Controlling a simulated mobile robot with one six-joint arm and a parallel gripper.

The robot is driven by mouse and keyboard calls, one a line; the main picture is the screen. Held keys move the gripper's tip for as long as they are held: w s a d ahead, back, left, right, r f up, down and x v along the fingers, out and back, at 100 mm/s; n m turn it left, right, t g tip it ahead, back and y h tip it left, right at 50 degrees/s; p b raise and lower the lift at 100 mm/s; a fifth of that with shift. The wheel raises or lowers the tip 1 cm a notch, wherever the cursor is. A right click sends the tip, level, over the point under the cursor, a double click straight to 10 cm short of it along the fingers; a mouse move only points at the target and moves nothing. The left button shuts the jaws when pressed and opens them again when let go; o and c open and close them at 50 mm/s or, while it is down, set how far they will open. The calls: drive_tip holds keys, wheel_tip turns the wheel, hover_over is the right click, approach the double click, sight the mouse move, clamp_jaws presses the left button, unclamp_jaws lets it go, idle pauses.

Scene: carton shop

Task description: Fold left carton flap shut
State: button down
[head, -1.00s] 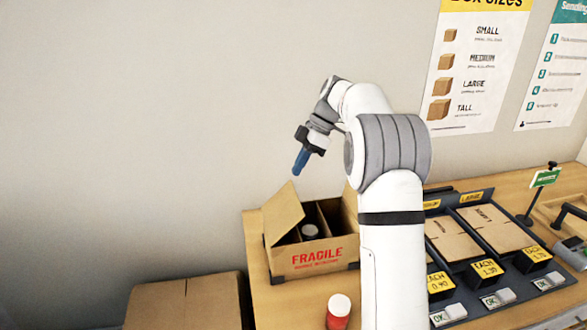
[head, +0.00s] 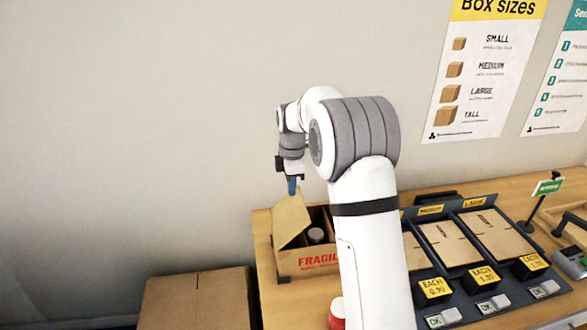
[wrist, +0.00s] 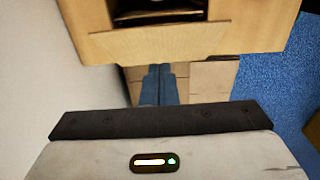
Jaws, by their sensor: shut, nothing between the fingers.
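The brown carton (head: 318,262) with red FRAGILE print stands on the wooden table, partly hidden behind my arm. Its left flap (head: 291,219) is raised and tilted. The flap also shows in the wrist view (wrist: 180,44), with the carton's dark opening beyond it. A round-topped item (head: 316,235) is inside the carton. My gripper (head: 292,187) points down with blue fingers shut and empty, right by the flap's top edge. In the wrist view its fingers (wrist: 158,86) end at the flap's near edge; I cannot tell whether they touch.
A red jar (head: 337,313) stands in front of the carton, partly behind my arm. A closed brown box (head: 198,300) sits lower left, beside the table. A dark rack of flat cartons (head: 450,243) with price signs is at the right. The wall is behind.

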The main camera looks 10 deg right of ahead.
sight(302, 205)
drive_tip(key=shift+d+f+p, duration=0.4)
drive_tip(key=shift+d+f, duration=1)
drive_tip(key=shift+f, duration=0.3)
drive_tip(key=shift+d, duration=0.1)
drive_tip(key=d+f+y+b, duration=0.4)
drive_tip(key=d+f+b, duration=0.1)
drive_tip(key=f+b, duration=0.1)
drive_tip(key=shift+y+b, duration=0.3)
drive_tip(key=shift+b, duration=0.25)
drive_tip(key=shift+d, duration=0.1)
drive_tip(key=shift+r, duration=0.2)
